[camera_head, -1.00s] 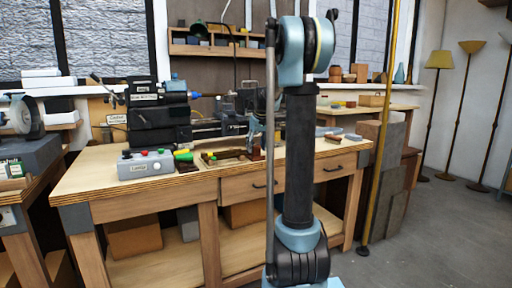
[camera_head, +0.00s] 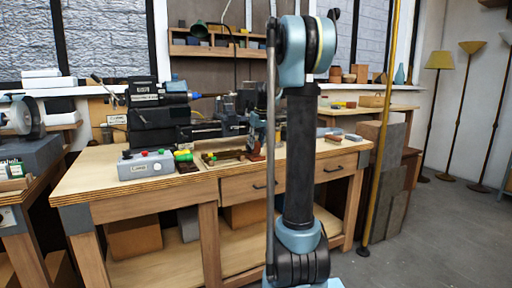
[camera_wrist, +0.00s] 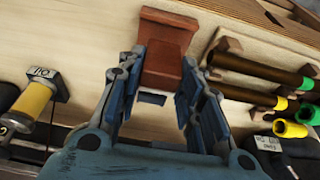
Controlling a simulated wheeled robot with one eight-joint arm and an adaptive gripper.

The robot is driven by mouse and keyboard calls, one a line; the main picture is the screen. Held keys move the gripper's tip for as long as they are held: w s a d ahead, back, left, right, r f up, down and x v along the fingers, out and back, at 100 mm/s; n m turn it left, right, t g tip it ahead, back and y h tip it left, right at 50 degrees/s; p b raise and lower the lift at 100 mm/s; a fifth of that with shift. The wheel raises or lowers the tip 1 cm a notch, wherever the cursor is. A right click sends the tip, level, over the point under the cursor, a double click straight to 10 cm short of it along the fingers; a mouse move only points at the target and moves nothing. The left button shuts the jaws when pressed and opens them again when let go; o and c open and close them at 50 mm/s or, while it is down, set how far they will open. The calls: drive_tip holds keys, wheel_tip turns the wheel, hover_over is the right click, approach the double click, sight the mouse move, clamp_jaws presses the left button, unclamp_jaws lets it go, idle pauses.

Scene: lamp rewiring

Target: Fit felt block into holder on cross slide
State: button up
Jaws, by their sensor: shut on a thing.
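A reddish-brown block (camera_wrist: 167,44), which I take to be the felt block, lies between my fingertips in the wrist view, over the pale wooden surface. My gripper (camera_wrist: 163,62) is shut on its narrower near end. In the head view my blue gripper (camera_head: 257,126) is small and partly hidden by my arm, at the workbench (camera_head: 110,177) just right of the lathe's dark headstock (camera_head: 158,117). The cross slide and its holder cannot be made out clearly.
A wooden tray in the wrist view holds brown rods with green and yellow ends (camera_wrist: 250,68). A yellow roll with a dark tagged end (camera_wrist: 33,100) lies at left. A grey control box with buttons (camera_head: 146,164) stands at the bench front. Bare wood surrounds the block's left side.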

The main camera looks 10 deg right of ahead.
sight(256, 142)
drive_tip(key=shift+r, duration=2.4)
drive_tip(key=shift+s, duration=0.1)
